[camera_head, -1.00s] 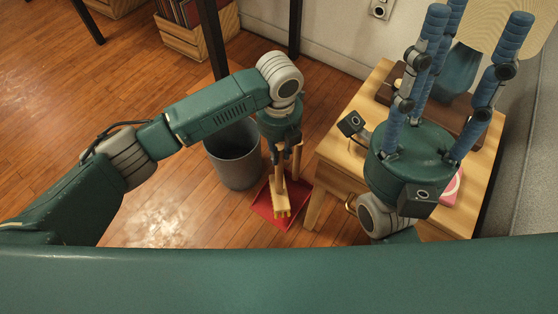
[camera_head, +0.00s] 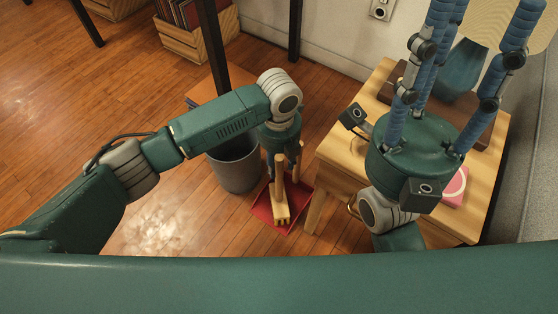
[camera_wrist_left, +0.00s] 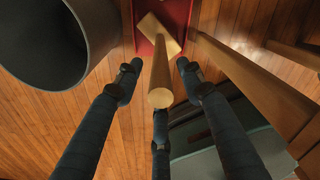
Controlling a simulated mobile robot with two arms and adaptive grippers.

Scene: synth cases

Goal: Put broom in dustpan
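The wooden broom (camera_head: 281,208) has its head down on the red dustpan (camera_head: 262,212) on the floor, with its handle pointing up. In the left wrist view the round end of the handle (camera_wrist_left: 160,97) faces the camera, and the dustpan (camera_wrist_left: 146,47) lies beyond it. My left gripper (camera_head: 284,168) is just above, with its fingers around the handle. In the left wrist view its fingers (camera_wrist_left: 159,88) are spread, with gaps to the handle. My right gripper (camera_head: 472,40) points up over the table, fingers spread and empty.
A grey bin (camera_head: 235,165) stands left of the dustpan. A wooden table (camera_head: 340,150) stands to the right, with a pink-and-white item (camera_head: 454,187) on it. A wooden crate (camera_head: 190,42) stands at the back. The floor at left is clear.

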